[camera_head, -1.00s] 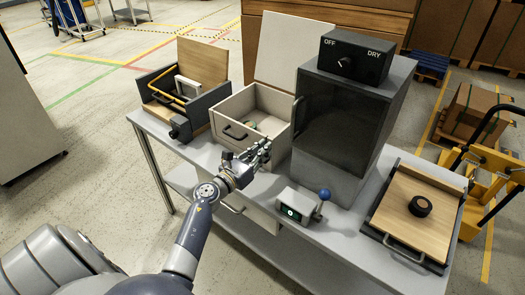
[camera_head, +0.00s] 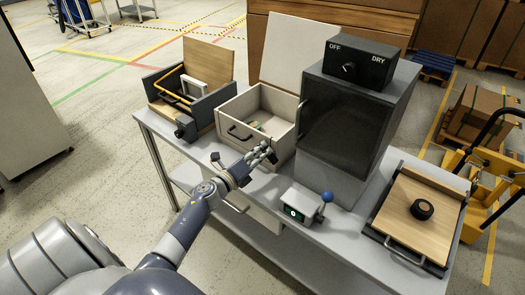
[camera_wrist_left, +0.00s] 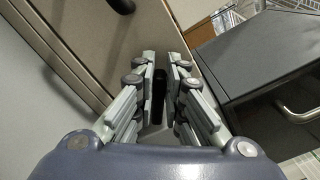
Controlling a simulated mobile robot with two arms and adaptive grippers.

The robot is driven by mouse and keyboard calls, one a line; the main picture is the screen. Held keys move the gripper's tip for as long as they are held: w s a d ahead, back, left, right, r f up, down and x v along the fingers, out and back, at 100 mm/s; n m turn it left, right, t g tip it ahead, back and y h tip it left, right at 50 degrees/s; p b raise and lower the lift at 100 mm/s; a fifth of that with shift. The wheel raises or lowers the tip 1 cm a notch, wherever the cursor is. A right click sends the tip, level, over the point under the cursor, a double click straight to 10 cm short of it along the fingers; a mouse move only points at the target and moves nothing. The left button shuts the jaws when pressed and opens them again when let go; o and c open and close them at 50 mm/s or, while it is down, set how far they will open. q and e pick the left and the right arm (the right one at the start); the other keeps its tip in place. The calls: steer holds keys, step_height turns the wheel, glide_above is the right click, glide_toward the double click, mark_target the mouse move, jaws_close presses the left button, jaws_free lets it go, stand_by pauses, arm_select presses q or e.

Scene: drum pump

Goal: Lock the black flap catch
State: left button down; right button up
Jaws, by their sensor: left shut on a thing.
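My left gripper (camera_head: 265,153) is low in front of the beige open box, close to the bench top. In the left wrist view its fingers (camera_wrist_left: 165,90) are nearly together, with a small dark piece (camera_wrist_left: 160,84) between them. I cannot tell whether this piece is the black flap catch. A small dark catch-like part (camera_head: 182,130) sits on the front of the grey box (camera_head: 212,110) at the left, away from the gripper. My right gripper is not in view.
The beige box (camera_head: 281,143) and dark drying cabinet (camera_head: 345,115) stand behind my gripper. A small device with a blue ball lever (camera_head: 327,197) is to its right. A wooden panel with a black knob (camera_head: 421,209) lies at the bench's right. The bench's front left corner is bare.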

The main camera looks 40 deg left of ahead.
arm_select(q)
steer(key=shift+a+f+n, duration=0.1)
steer(key=shift+f+n, duration=0.2)
steer(key=shift+n, duration=0.85)
steer(key=shift+a+f+n, duration=0.1)
steer(key=shift+f+n, duration=0.2)
steer(key=shift+n, duration=0.9)
steer(key=shift+a+f+n, duration=0.1)
steer(key=shift+f+n, duration=0.2)
steer(key=shift+n, duration=0.85)
steer(key=c, duration=1.7)
jaws_free()
steer(key=shift+o, duration=0.2)
steer(key=shift+s, duration=0.1)
steer(key=s, duration=1.2)
steer(key=shift+a, duration=0.4)
steer(key=shift+w+n, duration=0.1)
steer(key=shift+n, duration=0.2)
